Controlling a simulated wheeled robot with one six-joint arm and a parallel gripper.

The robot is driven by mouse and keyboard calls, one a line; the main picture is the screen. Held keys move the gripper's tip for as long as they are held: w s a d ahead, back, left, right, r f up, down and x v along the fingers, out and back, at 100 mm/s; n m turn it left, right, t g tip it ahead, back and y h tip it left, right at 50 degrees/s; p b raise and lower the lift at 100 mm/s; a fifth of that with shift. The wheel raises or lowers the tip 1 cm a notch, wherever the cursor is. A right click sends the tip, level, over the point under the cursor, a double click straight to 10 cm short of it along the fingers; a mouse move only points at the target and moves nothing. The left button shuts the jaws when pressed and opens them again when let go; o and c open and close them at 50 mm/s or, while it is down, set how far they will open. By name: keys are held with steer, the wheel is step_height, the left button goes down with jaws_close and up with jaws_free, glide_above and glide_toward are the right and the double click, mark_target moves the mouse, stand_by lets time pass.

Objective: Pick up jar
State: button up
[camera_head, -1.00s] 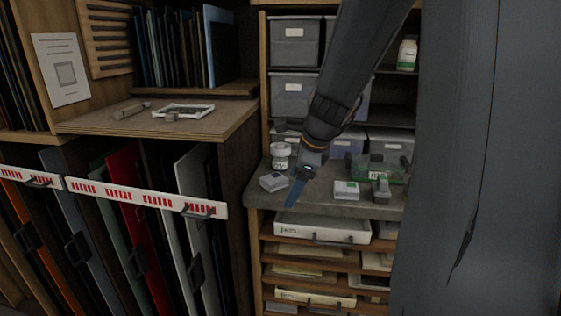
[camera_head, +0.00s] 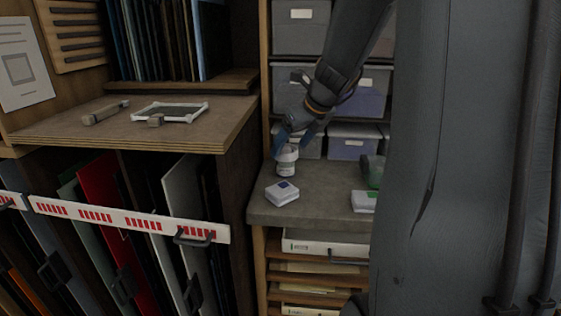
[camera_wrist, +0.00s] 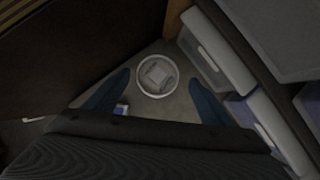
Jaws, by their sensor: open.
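The white jar (camera_head: 287,161) stands upright on the grey counter (camera_head: 325,195), near its left back part. In the wrist view its round lid (camera_wrist: 157,76) is seen from above, slightly beyond and between the two blue fingertips. My gripper (camera_head: 290,140) is open and empty, just above and around the jar's top in the head view. In the wrist view my gripper (camera_wrist: 157,92) has a finger on each side of the jar, with a gap on both sides. I cannot tell how far the fingertips reach down beside the jar.
A small white box (camera_head: 282,193) lies in front of the jar. Another white box (camera_head: 363,202) and a green container (camera_head: 374,172) are to the right. Grey storage bins (camera_head: 352,142) stand close behind. A wooden cabinet (camera_head: 238,150) rises on the left.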

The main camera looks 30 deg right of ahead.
steer(key=x, duration=0.7)
steer(key=shift+w+a+f, duration=0.15)
steer(key=shift+a, duration=0.1)
steer(key=c, duration=1.3)
